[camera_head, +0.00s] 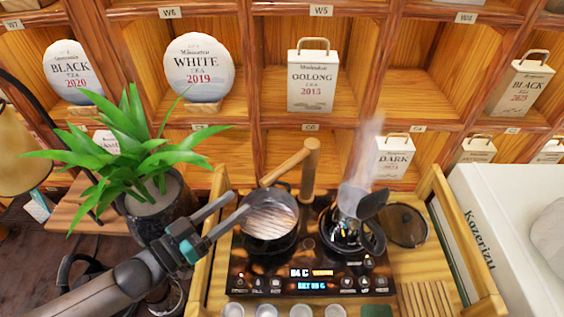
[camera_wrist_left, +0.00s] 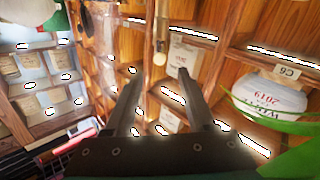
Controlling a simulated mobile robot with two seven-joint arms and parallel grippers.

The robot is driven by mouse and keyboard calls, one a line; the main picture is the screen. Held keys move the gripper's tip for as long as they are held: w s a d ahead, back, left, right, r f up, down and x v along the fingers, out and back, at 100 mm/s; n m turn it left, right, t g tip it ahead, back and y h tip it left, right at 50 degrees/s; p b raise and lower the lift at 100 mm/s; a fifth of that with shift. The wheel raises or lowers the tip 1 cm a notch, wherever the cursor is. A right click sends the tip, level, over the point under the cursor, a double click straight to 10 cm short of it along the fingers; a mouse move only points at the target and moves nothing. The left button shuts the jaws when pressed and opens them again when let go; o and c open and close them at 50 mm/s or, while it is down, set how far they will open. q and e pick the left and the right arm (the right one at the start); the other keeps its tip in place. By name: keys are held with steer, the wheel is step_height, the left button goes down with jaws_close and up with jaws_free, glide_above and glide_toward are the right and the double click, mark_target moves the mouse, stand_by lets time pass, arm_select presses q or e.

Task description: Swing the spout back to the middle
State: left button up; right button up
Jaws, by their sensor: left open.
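The wooden spout (camera_head: 284,167) is a pale rod that reaches left from an upright wooden post (camera_head: 310,165) at the back of the tea stove. Its free end is over the back edge of the left pot (camera_head: 270,226). My left gripper (camera_head: 238,205) is open and empty at the left side of that pot, in front of and left of the spout's end. In the left wrist view its two fingers (camera_wrist_left: 160,78) are apart with nothing between them. A pale wooden rod (camera_wrist_left: 161,38) hangs beyond the fingertips there, likely the spout. My right gripper is not in view.
A steaming glass kettle (camera_head: 349,230) stands on the right of the black stove panel (camera_head: 308,280). A round lid (camera_head: 405,225) lies right of it. A potted plant (camera_head: 150,190) stands left, close to my left arm. Small cups (camera_head: 267,311) line the front edge. Shelves rise behind.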

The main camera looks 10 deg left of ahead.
mark_target(284, 169)
arm_select(q)
steer(key=x, duration=1.5)
steer(key=shift+d, duration=0.1)
jaws_close()
stand_by(1.2)
